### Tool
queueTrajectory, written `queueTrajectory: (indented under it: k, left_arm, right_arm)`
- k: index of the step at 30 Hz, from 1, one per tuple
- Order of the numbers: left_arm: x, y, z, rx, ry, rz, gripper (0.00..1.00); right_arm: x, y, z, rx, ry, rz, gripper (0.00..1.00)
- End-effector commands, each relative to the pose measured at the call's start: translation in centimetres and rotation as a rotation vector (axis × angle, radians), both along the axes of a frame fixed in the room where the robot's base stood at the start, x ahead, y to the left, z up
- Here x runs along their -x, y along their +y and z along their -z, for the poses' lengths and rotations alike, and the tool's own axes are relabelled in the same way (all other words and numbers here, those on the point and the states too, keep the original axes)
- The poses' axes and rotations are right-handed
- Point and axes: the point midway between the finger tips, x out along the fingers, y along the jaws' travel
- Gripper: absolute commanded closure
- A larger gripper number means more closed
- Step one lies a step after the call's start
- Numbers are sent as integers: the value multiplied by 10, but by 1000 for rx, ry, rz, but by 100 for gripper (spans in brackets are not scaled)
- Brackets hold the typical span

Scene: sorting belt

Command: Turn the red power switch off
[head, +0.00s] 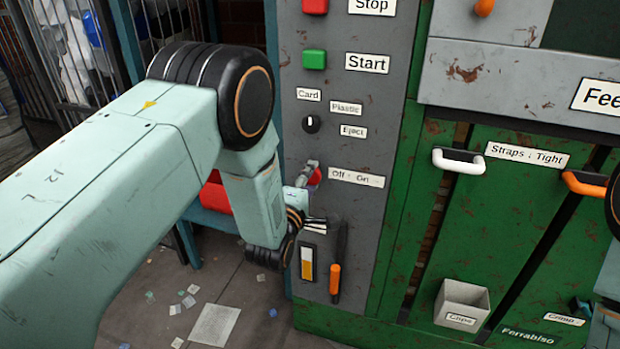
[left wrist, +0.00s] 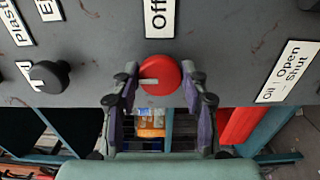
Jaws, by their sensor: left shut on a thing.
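The red power switch (head: 316,177) is a round red knob on the grey control panel, just left of the "Off : On" label (head: 357,178). My left gripper (head: 309,174) reaches it from the left and is shut on it. In the left wrist view the red switch (left wrist: 162,72) sits between the two fingertips (left wrist: 160,84), one on each side. A pale pointer mark on the knob points left in that view, and part of the "Off" label (left wrist: 158,18) shows above it. Parts of my right arm show at the right edge; its fingers cannot be made out.
Above the switch are a small black selector knob (head: 311,124), a green Start button (head: 314,60) and a red Stop button (head: 315,6). Below it is an orange-tipped lever (head: 335,280). White (head: 458,161) and orange (head: 585,183) handles are on the green machine at right.

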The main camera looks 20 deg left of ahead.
Motion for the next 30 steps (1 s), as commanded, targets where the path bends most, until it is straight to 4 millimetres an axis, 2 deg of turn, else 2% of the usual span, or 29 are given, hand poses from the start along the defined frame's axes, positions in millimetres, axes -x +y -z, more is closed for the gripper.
queueTrajectory:
  k: [10,11,18,26,30]
  left_arm:
    - [1,0,2,4,4,0,87]
    - [1,0,2,4,4,0,53]
    - [0,0,1,2,2,0,34]
    - [0,0,0,2,1,0,34]
    - [7,0,1,2,3,0,34]
  right_arm:
    - [0,0,0,0,0,0,60]
    - [0,0,0,0,0,0,60]
    - [0,0,0,0,0,0,60]
    - [0,0,0,0,0,0,60]
    - [0,0,0,0,0,0,60]
